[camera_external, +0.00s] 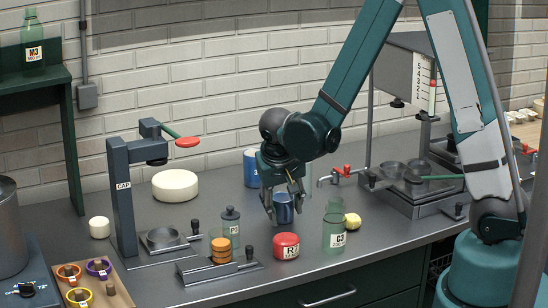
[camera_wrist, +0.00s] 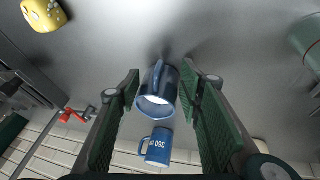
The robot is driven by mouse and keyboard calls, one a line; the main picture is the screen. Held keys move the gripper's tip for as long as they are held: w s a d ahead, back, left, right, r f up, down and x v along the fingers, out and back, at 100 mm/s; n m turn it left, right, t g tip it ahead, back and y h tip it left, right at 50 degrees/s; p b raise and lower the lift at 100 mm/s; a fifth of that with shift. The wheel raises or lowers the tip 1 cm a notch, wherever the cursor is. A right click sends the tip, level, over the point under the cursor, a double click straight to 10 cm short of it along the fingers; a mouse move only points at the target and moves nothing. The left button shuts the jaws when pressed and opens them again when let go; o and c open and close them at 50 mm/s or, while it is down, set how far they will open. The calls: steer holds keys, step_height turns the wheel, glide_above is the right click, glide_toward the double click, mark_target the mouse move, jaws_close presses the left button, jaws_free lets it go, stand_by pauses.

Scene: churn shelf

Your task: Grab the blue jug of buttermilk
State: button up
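A dark blue jug (camera_external: 284,214) stands on the grey counter below and between the fingers of my gripper (camera_external: 282,200). In the wrist view this jug (camera_wrist: 152,100) has a handle, and something white shows inside its mouth. My gripper (camera_wrist: 160,76) is open, with one finger on each side of the jug and narrow gaps visible; I cannot tell how far down the fingers reach.
A red round item (camera_external: 286,246) and a green bottle (camera_external: 334,228) stand close in front. A yellow lump (camera_external: 352,221) lies to the right. A small bottle (camera_external: 231,226) and orange discs (camera_external: 221,250) are left. A red-handled tap (camera_external: 342,171) is behind right.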

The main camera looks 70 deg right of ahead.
steer(key=c, duration=0.8)
steer(key=shift+r, duration=0.35)
steer(key=shift+r+p, duration=0.45)
steer(key=shift+r, duration=4.1)
steer(key=shift+r, duration=0.1)
